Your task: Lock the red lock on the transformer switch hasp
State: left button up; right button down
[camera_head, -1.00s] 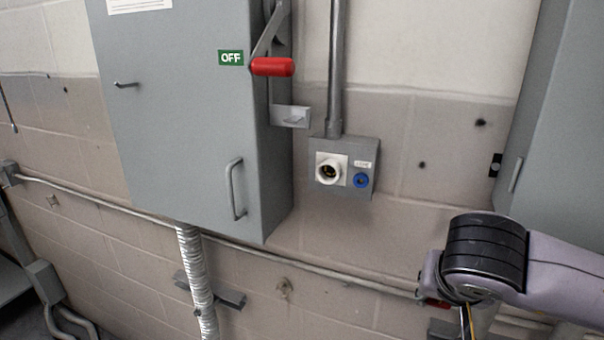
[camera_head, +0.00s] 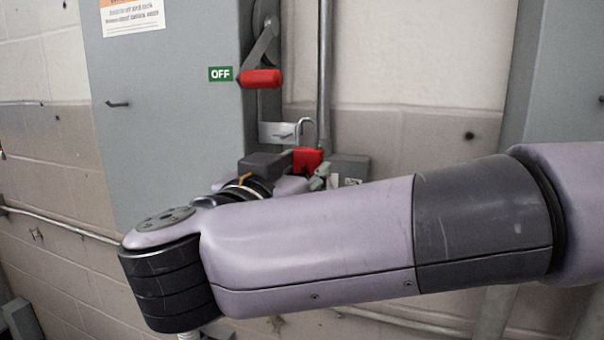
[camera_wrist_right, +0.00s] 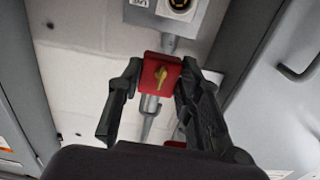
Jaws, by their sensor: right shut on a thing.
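The red lock (camera_head: 307,161) is upright beside the grey hasp tab (camera_head: 275,132) of the switch box, its metal shackle pointing up at the tab's right end. I cannot tell whether the shackle passes through the tab. My right gripper (camera_head: 305,168) is shut on the lock body, partly hidden by my own arm. In the right wrist view the lock (camera_wrist_right: 160,72), with a yellow key in its face, sits between the fingertips (camera_wrist_right: 158,80). The switch lever's red handle (camera_head: 261,78) is down, beside the green OFF label (camera_head: 220,74). My left gripper is not in view.
The grey switch box (camera_head: 170,140) fills the left of the head view. A conduit (camera_head: 324,70) runs down to a small outlet box (camera_head: 349,166), mostly hidden behind my arm. Another grey cabinet (camera_head: 570,90) stands at the right.

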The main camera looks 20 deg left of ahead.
jog(key=shift+s+f+b, duration=0.1)
jog(key=shift+b, duration=0.3)
jog(key=shift+w, duration=1.45)
jog(key=shift+w+a, duration=0.1)
jog(key=shift+a, duration=1.5)
jog(key=shift+a, duration=0.2)
jog(key=shift+a, duration=0.5)
